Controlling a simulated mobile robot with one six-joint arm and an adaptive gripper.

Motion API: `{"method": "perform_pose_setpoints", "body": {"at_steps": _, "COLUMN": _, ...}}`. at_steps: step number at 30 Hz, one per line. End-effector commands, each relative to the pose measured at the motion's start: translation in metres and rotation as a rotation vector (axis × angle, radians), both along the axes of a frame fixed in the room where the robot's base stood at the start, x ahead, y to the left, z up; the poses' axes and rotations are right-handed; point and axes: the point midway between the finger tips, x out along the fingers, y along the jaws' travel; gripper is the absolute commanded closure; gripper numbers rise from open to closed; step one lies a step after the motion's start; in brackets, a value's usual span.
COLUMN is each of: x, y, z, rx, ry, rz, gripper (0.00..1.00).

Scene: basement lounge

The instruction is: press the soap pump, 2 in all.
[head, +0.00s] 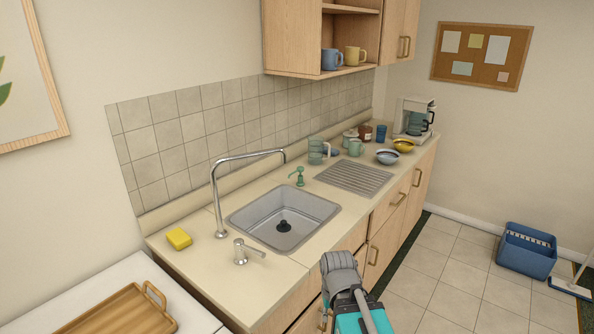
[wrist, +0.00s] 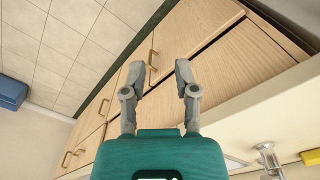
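A metal pump with a short spout (head: 241,251) stands upright on the counter near the front left corner of the sink. It also shows at the bottom right of the wrist view (wrist: 268,158). A smaller green pump-like dispenser (head: 298,177) stands behind the sink. I cannot tell for certain which of the two is the soap pump. My gripper (head: 340,275) is in front of the counter, right of the metal pump and apart from both pumps. In the wrist view my gripper (wrist: 160,68) is open and empty, its fingers toward the wooden cabinet fronts.
The sink (head: 284,222) has a tall faucet (head: 215,195) at its left. A yellow sponge (head: 179,239) lies on the counter's left. Mugs, bowls and a coffee maker (head: 413,117) stand farther right. A wooden tray (head: 120,312) is at lower left; a blue bucket (head: 526,252) is on the floor.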

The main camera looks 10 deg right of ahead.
Motion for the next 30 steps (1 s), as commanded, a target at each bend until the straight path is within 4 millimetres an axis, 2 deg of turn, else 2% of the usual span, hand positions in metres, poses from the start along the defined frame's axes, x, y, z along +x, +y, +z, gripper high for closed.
{"method": "perform_pose_setpoints", "body": {"at_steps": 1, "x": 0.0, "y": 0.0, "z": 0.0, "rx": 0.0, "ry": 0.0, "rz": 0.0, "gripper": 0.75}}
{"method": "perform_pose_setpoints", "body": {"at_steps": 5, "x": 0.0, "y": 0.0, "z": 0.0, "rx": 0.0, "ry": 0.0, "rz": 0.0, "gripper": 0.99}}
{"method": "perform_pose_setpoints", "body": {"at_steps": 6, "x": 0.0, "y": 0.0, "z": 0.0, "rx": 0.0, "ry": 0.0, "rz": 0.0, "gripper": 1.0}}
{"method": "perform_pose_setpoints", "body": {"at_steps": 30, "x": 0.0, "y": 0.0, "z": 0.0, "rx": 0.0, "ry": 0.0, "rz": 0.0, "gripper": 1.0}}
